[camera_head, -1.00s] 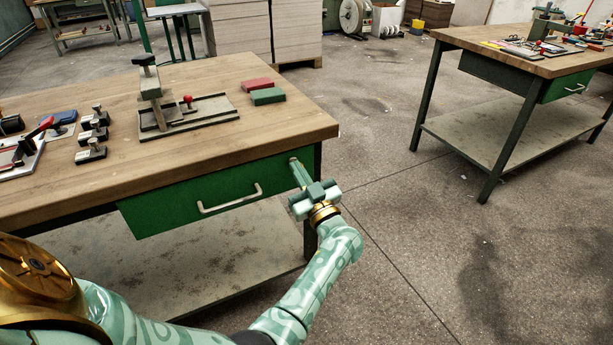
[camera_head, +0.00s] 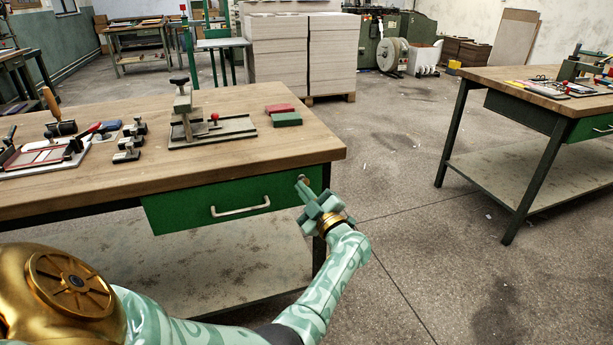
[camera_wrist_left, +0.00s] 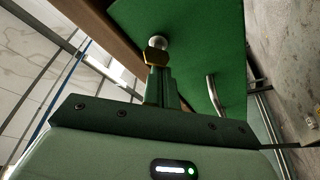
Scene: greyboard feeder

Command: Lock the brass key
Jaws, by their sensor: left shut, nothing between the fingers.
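The brass key (camera_wrist_left: 156,56) shows in the left wrist view at a round silvery lock (camera_wrist_left: 159,41) on the green drawer front (camera_wrist_left: 190,25). In the head view the drawer (camera_head: 225,207) is under the table's front edge, and the lock area is near its right end, small and partly hidden by my gripper. My left gripper (camera_head: 301,187) is shut and empty, its fingertips right at the key. In the wrist view its fingers (camera_wrist_left: 158,75) point at the key's head; whether they touch it I cannot tell. My right gripper is out of view.
A pale handle (camera_head: 240,207) sticks out of the drawer left of the lock. On the wooden table (camera_head: 200,165) are a clamp fixture (camera_head: 210,130), red and green blocks (camera_head: 286,119) and small tools. A second table (camera_head: 530,85) stands right, with open floor between.

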